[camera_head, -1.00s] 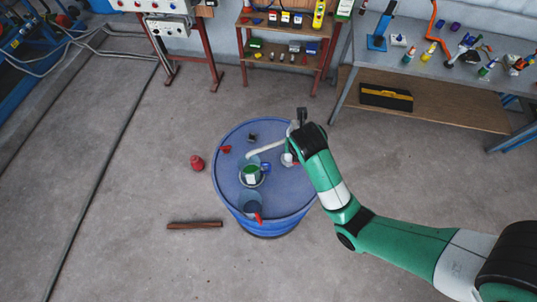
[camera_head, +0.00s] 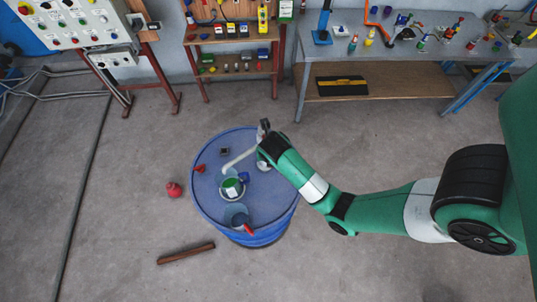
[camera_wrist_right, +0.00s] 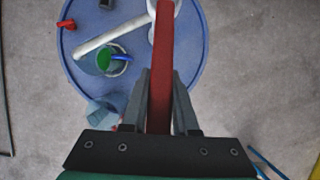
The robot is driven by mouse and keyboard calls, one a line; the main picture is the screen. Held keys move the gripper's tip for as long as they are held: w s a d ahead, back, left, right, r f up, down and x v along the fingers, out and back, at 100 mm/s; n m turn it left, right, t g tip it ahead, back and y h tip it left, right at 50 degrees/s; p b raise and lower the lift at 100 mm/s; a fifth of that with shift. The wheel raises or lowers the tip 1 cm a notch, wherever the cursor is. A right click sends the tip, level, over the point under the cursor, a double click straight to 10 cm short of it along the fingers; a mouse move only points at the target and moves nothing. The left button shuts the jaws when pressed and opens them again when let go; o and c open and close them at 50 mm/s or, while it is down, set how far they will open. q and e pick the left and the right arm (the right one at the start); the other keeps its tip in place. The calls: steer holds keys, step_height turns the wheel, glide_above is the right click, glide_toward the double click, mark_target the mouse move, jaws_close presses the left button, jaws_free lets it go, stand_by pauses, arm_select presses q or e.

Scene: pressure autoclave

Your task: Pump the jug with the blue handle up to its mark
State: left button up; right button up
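The jug with the blue handle (camera_head: 231,187) stands on the blue drum with green liquid in it, its level against any mark too small to read. It also shows in the right wrist view (camera_wrist_right: 104,61). A white spout (camera_head: 239,159) reaches from the pump (camera_head: 263,164) to over this jug. My right gripper (camera_head: 264,128) is above the pump. In the right wrist view its fingers (camera_wrist_right: 160,100) sit close on both sides of a red lever (camera_wrist_right: 161,60) and appear shut on it. My left gripper is out of view.
A second jug with a red handle (camera_head: 237,216) stands at the near edge of the blue drum (camera_head: 208,212). A small dark item (camera_head: 225,152) and a red item (camera_head: 199,169) lie on the drum. A red container (camera_head: 174,190) and a brown bar (camera_head: 186,253) are on the floor.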

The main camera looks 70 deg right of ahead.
jaws_close()
stand_by(1.0)
